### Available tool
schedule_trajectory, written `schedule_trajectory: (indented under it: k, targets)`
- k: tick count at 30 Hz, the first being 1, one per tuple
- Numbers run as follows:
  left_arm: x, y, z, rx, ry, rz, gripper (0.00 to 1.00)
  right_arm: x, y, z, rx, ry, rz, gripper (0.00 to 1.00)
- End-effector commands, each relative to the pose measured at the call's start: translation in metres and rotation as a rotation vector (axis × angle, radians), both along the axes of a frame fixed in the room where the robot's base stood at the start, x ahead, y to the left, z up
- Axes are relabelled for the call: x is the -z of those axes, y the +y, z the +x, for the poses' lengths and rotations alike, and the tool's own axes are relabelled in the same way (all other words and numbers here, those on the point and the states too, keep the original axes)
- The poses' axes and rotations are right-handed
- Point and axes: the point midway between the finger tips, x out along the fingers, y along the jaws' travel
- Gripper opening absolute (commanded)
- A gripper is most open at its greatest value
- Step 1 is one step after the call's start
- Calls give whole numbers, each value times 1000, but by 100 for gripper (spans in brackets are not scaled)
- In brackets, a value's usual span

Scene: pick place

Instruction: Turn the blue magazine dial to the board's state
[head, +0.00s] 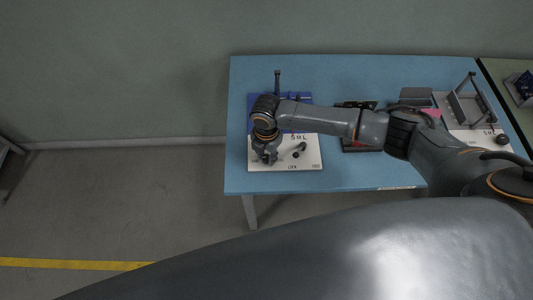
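A blue magazine (300,98) stands at the left of the blue table, partly hidden behind my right arm. In front of it lies a white panel (311,163) marked S M L. A small dark dial (299,150) with a slanted pointer or handle sits on this panel. My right gripper (270,158) points down over the panel's left part, just left of the dial, and appears apart from it. Its fingers are too small to tell open from shut. My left gripper is out of view. I cannot identify the state board.
A dark fixture (357,147) lies mid-table, partly behind my arm. A second white panel (493,133) with a grey frame and dark knob is at the right. A green table (512,103) stands beyond. The table's front left edge is clear.

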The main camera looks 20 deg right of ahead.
Motion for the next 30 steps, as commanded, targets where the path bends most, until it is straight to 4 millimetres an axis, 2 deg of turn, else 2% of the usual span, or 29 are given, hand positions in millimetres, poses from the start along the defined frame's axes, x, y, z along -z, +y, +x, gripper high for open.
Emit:
schedule_trajectory:
  k: [1, 3, 14, 17, 27, 30]
  targets:
    - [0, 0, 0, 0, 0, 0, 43, -1, 1, 0, -1, 0, 3, 37]
    - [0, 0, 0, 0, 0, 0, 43, 0, 1, 0, -1, 0, 3, 50]
    - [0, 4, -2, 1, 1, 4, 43, -4, 0, 0, 0, -2, 1, 50]
    - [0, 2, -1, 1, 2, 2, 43, -15, 0, 1, -1, -2, 2, 50]
    - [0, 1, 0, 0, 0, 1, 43, -86, 1, 1, -1, -4, 3, 50]
    - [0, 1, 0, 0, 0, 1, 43, -102, 0, 1, -1, -3, 1, 50]
